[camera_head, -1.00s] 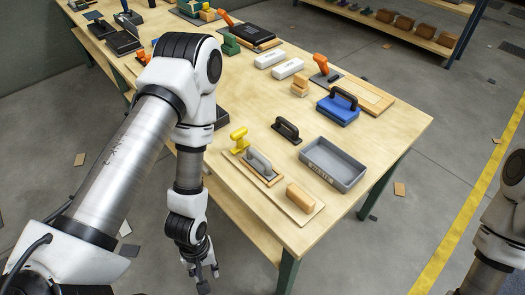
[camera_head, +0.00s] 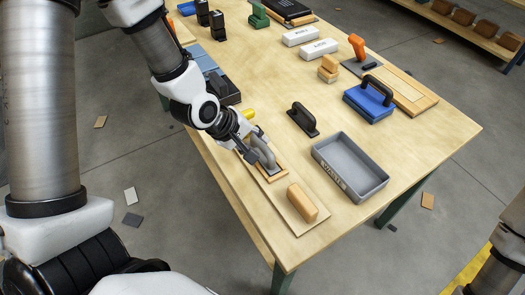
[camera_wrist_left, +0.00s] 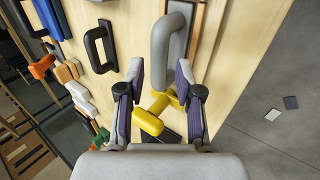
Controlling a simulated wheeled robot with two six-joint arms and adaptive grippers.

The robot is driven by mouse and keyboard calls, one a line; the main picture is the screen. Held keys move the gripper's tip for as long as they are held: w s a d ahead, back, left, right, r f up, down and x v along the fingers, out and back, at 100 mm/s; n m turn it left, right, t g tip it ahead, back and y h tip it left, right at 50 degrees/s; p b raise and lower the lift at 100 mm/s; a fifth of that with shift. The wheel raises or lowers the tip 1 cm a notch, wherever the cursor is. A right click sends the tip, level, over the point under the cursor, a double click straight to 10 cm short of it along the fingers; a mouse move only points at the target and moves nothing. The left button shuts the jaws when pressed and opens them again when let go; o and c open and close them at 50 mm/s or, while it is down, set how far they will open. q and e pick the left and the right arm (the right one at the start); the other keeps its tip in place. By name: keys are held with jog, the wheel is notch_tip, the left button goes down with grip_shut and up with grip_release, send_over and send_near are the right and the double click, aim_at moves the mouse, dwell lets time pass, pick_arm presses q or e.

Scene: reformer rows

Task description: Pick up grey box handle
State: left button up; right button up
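The grey handle (camera_head: 262,150) is an arched grip on a wood-edged base, lying on a thin board on the table. In the left wrist view the grey handle (camera_wrist_left: 168,42) stands ahead, roughly in line with the gap between my fingers. My left gripper (camera_head: 246,140) is at the handle's left side in the head view, partly covering it. In the wrist view my left gripper (camera_wrist_left: 160,80) is open, with its two fingers apart and nothing clearly held. Whether a finger touches the handle cannot be told. My right gripper is outside the view.
A yellow handle (camera_wrist_left: 152,116) lies close by, partly hidden by my gripper in the head view. A wooden block (camera_head: 302,202) and an open grey tray (camera_head: 380,184) sit nearby. A black handle (camera_head: 302,118) stands behind.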

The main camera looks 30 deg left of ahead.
aim_at(262, 146)
pick_arm(q)
jog(key=x, duration=0.5)
jog(key=shift+w+a, duration=0.15)
jog(key=shift+w, duration=0.05)
grip_shut()
